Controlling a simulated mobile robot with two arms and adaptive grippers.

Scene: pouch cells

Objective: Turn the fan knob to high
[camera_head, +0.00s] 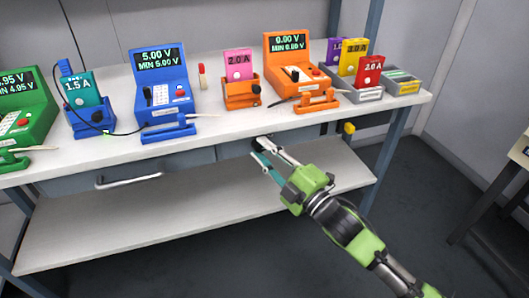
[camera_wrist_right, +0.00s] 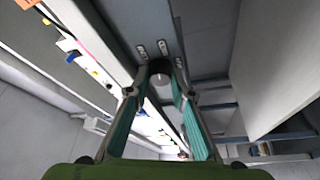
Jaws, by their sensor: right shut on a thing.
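The fan knob (camera_wrist_right: 160,74) is a small dark round knob with a pale face, on the grey front panel below the worktop. In the head view the knob (camera_head: 261,142) is a dark spot just under the table's front edge, partly hidden by my gripper. My right gripper (camera_head: 262,151) reaches up to it from the lower right. In the wrist view the two teal-padded fingers of my right gripper (camera_wrist_right: 158,84) stand on either side of the knob, shut on it. The knob's setting marks cannot be read. My left gripper is out of view.
The worktop (camera_head: 215,131) carries a blue device (camera_head: 160,75), an orange device (camera_head: 290,60) and several coloured cell holders. A drawer with a pale handle (camera_head: 128,181) is left of the knob. A lower shelf (camera_head: 120,225) lies beneath. A yellow part (camera_head: 348,129) sits at the right under the worktop.

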